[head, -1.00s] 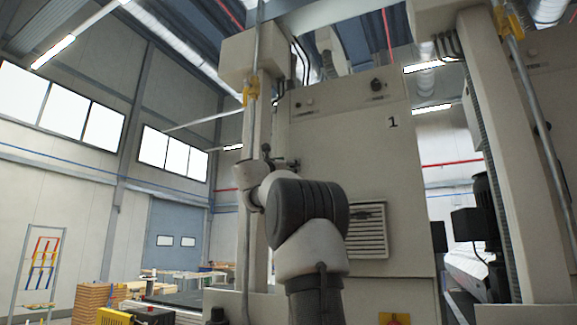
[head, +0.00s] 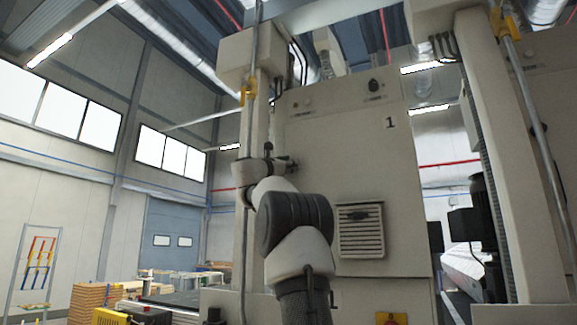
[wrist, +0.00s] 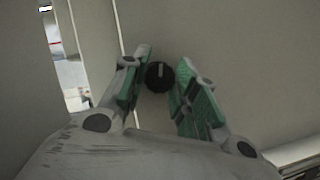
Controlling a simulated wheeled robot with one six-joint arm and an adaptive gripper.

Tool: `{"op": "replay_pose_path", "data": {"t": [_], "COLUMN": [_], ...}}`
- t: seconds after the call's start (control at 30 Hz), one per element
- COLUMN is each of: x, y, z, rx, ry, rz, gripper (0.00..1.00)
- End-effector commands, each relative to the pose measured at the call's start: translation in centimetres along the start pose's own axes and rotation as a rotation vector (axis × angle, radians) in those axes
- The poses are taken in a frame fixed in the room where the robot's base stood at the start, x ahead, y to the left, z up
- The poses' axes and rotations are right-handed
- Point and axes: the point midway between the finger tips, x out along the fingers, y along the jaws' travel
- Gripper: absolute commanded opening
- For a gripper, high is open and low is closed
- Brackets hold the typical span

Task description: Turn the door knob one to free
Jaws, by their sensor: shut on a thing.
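The door knob (wrist: 158,76) is round and black with a pale pointer mark standing roughly upright. It sits on a beige panel (wrist: 220,40) in the wrist view. My gripper (wrist: 157,84), with green finger pads, is shut on the knob, one finger on each side of it. In the head view my gripper (head: 290,165) is small and dark at the left edge of the large beige door (head: 340,150) marked 1. The knob between its fingers is hidden there.
A black rotary switch (head: 374,86) and a small pale button (head: 308,103) sit higher on the machine. A vent grille (head: 360,231) is lower right of my gripper. A vertical post (head: 245,200) stands close on the left.

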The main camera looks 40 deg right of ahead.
Motion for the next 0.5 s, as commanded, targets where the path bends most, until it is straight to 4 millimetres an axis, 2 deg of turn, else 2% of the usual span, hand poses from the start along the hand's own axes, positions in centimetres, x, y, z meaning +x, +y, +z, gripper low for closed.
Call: {"op": "replay_pose_path", "data": {"t": [0.1,0.33,0.37,0.47,0.5], "x": [-0.04,-0.03,-0.03,-0.03,-0.03], "y": [0.11,0.05,0.05,0.04,0.04], "z": [0.02,0.02,0.02,0.02,0.02], "rx": [0.068,0.069,0.069,0.069,0.068], "ry": [0.0,0.0,0.0,0.0,0.0], "rz": [-0.026,-0.027,-0.027,-0.027,-0.027], "gripper": [0.06,0.06,0.33,0.51,0.51]}}
